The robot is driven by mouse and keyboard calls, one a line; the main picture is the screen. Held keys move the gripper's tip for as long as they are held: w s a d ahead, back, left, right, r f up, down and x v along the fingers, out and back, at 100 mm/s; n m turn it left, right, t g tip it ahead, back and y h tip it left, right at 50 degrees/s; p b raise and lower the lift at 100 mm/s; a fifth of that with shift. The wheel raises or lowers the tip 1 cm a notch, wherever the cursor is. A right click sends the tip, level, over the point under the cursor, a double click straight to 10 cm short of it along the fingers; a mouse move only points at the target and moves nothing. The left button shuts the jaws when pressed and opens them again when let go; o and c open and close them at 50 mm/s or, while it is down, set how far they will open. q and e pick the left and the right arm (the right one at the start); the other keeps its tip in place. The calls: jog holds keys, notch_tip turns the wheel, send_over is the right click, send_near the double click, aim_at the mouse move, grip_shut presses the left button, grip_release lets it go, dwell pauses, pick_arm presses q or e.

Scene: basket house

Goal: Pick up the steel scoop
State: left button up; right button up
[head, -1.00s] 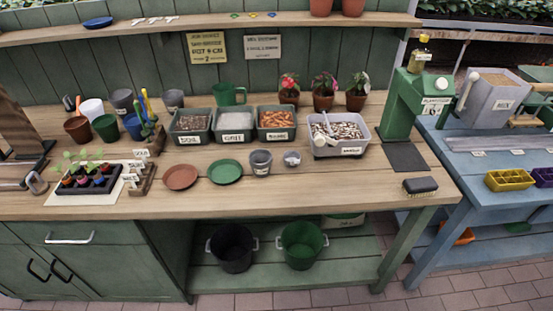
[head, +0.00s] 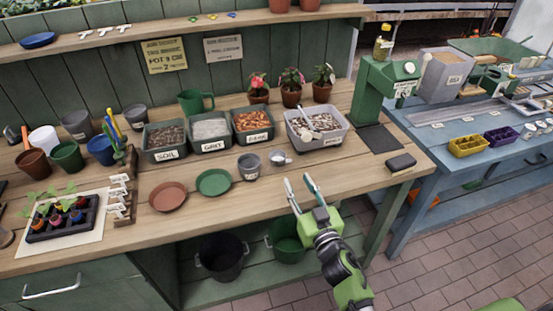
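A small silvery object (head: 279,158), which looks like the steel scoop, lies on the wooden bench beside a grey cup (head: 249,166); its exact shape is too small to tell. A pale handled tool also lies in the grey bin (head: 318,139) of pebbles; I cannot tell its material. My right gripper (head: 302,190) is open and empty. In the picture it appears over the bench's front edge, below and slightly right of the silvery object, apart from it. My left gripper is not in view.
Bins labelled soil, grit and bark (head: 254,138) stand behind. A terracotta saucer (head: 168,197) and green saucer (head: 214,183) lie to the left. A green press-like stand (head: 375,92) and black brush (head: 401,162) are right. Bare bench lies between the silvery object and the brush.

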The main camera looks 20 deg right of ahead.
jog(key=w, duration=0.5)
jog(key=shift+w+a, duration=0.15)
jog(key=shift+a, duration=0.15)
jog(key=shift+w+a, duration=0.2)
jog(key=shift+w, duration=1.15)
jog(key=shift+w+a, duration=0.15)
jog(key=shift+w, duration=1.2)
jog(key=shift+r, duration=0.1)
jog(key=shift+s, duration=0.1)
jog(key=shift+c, duration=0.5)
grip_shut()
